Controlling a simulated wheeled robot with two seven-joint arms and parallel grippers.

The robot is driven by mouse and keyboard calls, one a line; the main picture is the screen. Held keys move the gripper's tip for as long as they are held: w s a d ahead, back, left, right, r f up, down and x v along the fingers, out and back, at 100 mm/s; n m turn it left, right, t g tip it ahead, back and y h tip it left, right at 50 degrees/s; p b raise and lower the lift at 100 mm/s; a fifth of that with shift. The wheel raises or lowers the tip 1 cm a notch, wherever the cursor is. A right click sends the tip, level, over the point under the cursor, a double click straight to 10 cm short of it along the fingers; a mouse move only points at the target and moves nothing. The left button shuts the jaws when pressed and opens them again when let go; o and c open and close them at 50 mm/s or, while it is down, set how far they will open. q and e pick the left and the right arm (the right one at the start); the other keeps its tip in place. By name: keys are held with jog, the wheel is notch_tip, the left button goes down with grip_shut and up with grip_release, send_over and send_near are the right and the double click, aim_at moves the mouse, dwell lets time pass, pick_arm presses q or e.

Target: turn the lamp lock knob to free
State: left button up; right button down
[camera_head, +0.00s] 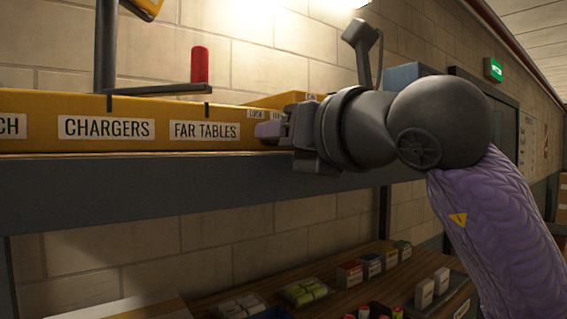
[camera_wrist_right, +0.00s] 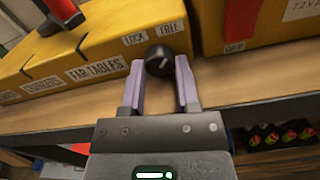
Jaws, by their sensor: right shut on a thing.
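The lamp lock knob (camera_wrist_right: 160,58) is a round black knob with a short white mark, on the front of a yellow panel (camera_wrist_right: 108,52). The labels LOCK (camera_wrist_right: 134,38) and FREE (camera_wrist_right: 172,28) are above it, LOCK to the left and FREE to the right. The white mark slants toward the upper right in the wrist view. My right gripper (camera_head: 268,130) has its two pale purple fingers on either side of the knob, shut on it; the wrist view shows this too (camera_wrist_right: 160,70). In the head view the gripper hides the knob. My left gripper is not in view.
The yellow panel carries CHARGERS (camera_head: 106,128) and FAR TABLES (camera_head: 204,131) labels, and a lever with a red grip (camera_head: 200,66) stands above it. A grey shelf edge (camera_head: 150,188) runs below. Small boxes (camera_head: 350,272) and batteries sit on the lower shelf.

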jog(key=shift+f+m, duration=0.1)
jog(key=shift+m, duration=0.2)
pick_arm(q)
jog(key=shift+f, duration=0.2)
pick_arm(e)
jog(key=shift+c, duration=1.6)
grip_release()
jog(key=shift+s+d, duration=0.25)
jog(key=shift+s, duration=0.05)
pick_arm(q)
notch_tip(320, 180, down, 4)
jog(key=b, duration=0.3)
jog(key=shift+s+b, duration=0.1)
jog(key=shift+b, duration=0.3)
pick_arm(e)
jog(key=v, duration=0.9)
